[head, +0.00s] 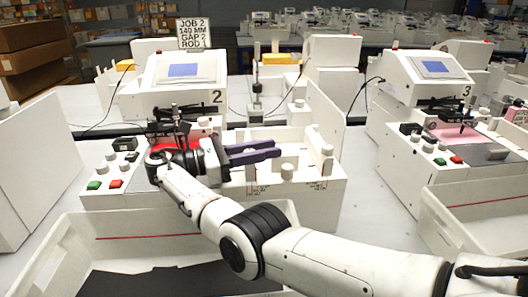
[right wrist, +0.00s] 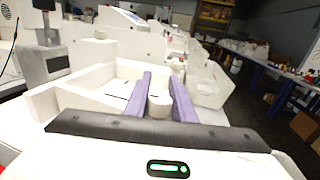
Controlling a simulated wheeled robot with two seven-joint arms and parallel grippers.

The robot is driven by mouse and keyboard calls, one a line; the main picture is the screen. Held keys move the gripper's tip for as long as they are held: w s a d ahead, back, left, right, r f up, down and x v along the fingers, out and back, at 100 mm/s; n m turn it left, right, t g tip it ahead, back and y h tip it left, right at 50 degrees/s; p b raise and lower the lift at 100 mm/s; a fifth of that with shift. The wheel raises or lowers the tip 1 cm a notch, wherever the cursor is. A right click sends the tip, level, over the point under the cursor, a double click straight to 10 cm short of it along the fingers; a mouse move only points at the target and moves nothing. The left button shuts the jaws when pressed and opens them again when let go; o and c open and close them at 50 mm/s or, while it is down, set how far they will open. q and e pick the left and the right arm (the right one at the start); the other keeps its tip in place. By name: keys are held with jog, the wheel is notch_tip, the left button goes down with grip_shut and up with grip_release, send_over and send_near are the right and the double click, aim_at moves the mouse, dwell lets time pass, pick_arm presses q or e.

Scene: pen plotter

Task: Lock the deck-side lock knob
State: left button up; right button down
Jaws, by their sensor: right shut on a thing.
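The plotter marked 2 (head: 185,72) stands in front of me with a white deck on its right side. My right gripper (head: 277,148) reaches over this deck from the left, its purple fingers pointing right. In the right wrist view, the fingers (right wrist: 160,95) are on both sides of a short white round knob (right wrist: 159,107) and shut on it. In the head view the fingers hide the held knob, or most of it. Other white round posts (head: 327,168) stand at the deck's right end. The knob's turn angle cannot be read. My left gripper is not in view.
A green button (head: 94,185), a red button (head: 116,184) and small white knobs sit on the panel at left. A sign (head: 195,33) reads JOB 2, 140 MM, GAP 2, ROD 1. Plotter 3 (head: 430,70) stands at right. An open white bin (head: 55,245) is in front.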

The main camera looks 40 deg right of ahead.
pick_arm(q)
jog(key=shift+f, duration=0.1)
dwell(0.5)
pick_arm(e)
jog(key=c, duration=1.5)
grip_release()
jog(key=shift+d, duration=0.1)
